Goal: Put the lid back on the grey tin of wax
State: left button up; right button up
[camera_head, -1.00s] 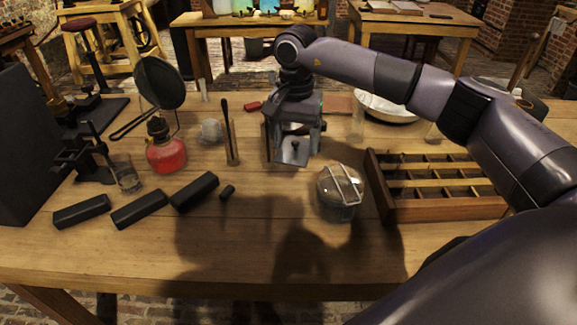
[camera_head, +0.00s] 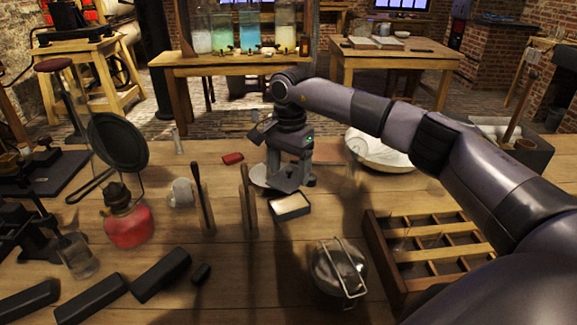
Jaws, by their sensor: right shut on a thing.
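The grey tin of wax (camera_head: 290,207) stands open on the table, just in front of my right gripper, with its pale wax surface showing. My right gripper (camera_head: 285,182) points down and is shut on a flat dark grey piece (camera_head: 284,187), which looks like the lid. The gripper's fingers hide part of it. The piece is behind the tin in the picture and does not cover the wax. I cannot tell how high it is above the table. My left gripper is not in view.
A glass jar with a wire clasp (camera_head: 338,268) stands in front, and a divided wooden tray (camera_head: 378,262) is to its right. Upright wooden pieces (camera_head: 249,200) stand left of the tin. A white bowl (camera_head: 378,152) is behind right. A red lamp (camera_head: 128,226) is at left.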

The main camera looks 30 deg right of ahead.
aim_at(289, 178)
jog(key=shift+s+f+b, duration=0.1)
jog(key=shift+f+b, duration=0.5)
jog(key=shift+f, duration=0.1)
notch_tip(289, 178, down, 2)
jog(key=shift+f+b, duration=0.2)
jog(key=shift+b, duration=0.85)
jog(key=shift+f+b, duration=0.35)
jog(key=shift+f, duration=0.9)
pick_arm(q)
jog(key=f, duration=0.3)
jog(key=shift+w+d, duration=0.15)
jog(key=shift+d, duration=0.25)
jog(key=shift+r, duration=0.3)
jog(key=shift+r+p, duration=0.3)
jog(key=shift+p, duration=0.05)
pick_arm(e)
jog(key=shift+f, duration=0.1)
